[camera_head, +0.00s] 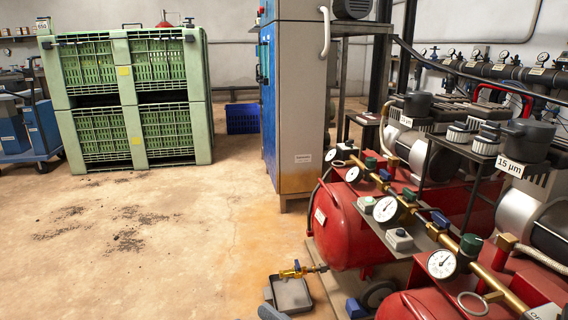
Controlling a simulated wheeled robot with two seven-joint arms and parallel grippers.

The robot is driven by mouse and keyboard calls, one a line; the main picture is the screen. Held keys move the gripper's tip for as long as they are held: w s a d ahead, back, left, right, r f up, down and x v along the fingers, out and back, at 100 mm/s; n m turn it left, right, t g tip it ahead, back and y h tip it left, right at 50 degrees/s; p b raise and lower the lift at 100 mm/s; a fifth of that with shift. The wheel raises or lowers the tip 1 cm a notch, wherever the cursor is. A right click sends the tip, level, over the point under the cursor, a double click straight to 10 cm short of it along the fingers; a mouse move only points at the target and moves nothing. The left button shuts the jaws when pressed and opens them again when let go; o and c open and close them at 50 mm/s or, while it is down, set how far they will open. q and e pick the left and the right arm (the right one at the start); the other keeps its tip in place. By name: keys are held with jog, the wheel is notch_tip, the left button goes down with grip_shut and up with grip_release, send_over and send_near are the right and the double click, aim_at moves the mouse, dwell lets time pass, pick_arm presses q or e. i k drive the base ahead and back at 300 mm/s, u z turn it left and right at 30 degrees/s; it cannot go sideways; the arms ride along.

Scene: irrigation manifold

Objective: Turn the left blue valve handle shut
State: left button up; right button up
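A brass manifold pipe (425,213) runs diagonally over the red tanks at the right. A blue valve handle (385,175) sits on its farther, left part. Another blue valve handle (442,220) sits nearer, to the right. Both look small, and I cannot tell their exact turn. A separate brass valve with a small blue handle (297,266) lies over a grey tray (291,294) on the floor. I see neither of my grippers clearly; no fingertips show.
White dial gauges (386,209) and green knobs (470,244) crowd the pipe. Red tanks (347,232) stand below. A filter marked 15 µm (527,140) stands on a shelf at right. Green crates (133,100) and a tall cabinet (298,100) stand behind.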

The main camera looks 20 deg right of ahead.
aim_at(386, 176)
jog(key=u, duration=0.9)
jog(key=i, duration=2.65)
jog(key=z, duration=2.75)
jog(key=i, duration=1)
